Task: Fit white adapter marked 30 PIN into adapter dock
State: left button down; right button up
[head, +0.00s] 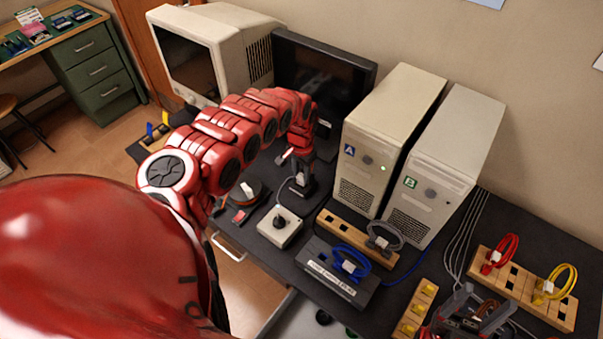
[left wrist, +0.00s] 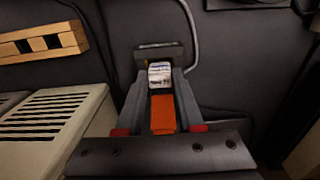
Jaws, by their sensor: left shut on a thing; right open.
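My left gripper (head: 300,182) points down at the desk, in front of the dark monitor's stand. In the left wrist view its fingers (left wrist: 160,82) are shut on a small white adapter (left wrist: 160,72) with dark print too small to read. An orange piece (left wrist: 162,114) shows between the fingers, below the adapter. A dark raised block (left wrist: 158,50), possibly the adapter dock, is right behind the adapter; I cannot tell if they touch or if the adapter is seated. In the head view the adapter is not clear. My right gripper (head: 476,312) is open at the bottom right.
A white joystick box (head: 280,228) stands just in front of the left gripper. Tower A (head: 388,140) and tower B (head: 440,170) stand to its right. A labelled dark block (head: 335,282) with a blue cable and wooden slotted strips (head: 520,285) occupy the desk's right part.

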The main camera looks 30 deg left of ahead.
aim_at(301, 176)
pick_arm(q)
jog(key=shift+f, duration=0.5)
dwell(0.8)
jog(key=shift+c, duration=2.3)
grip_release()
jog(key=o, duration=0.5)
jog(key=shift+c, duration=0.2)
jog(key=shift+r, duration=0.1)
notch_tip(301, 176, up, 8)
jog(key=p, duration=0.6)
jog(key=shift+f, duration=0.25)
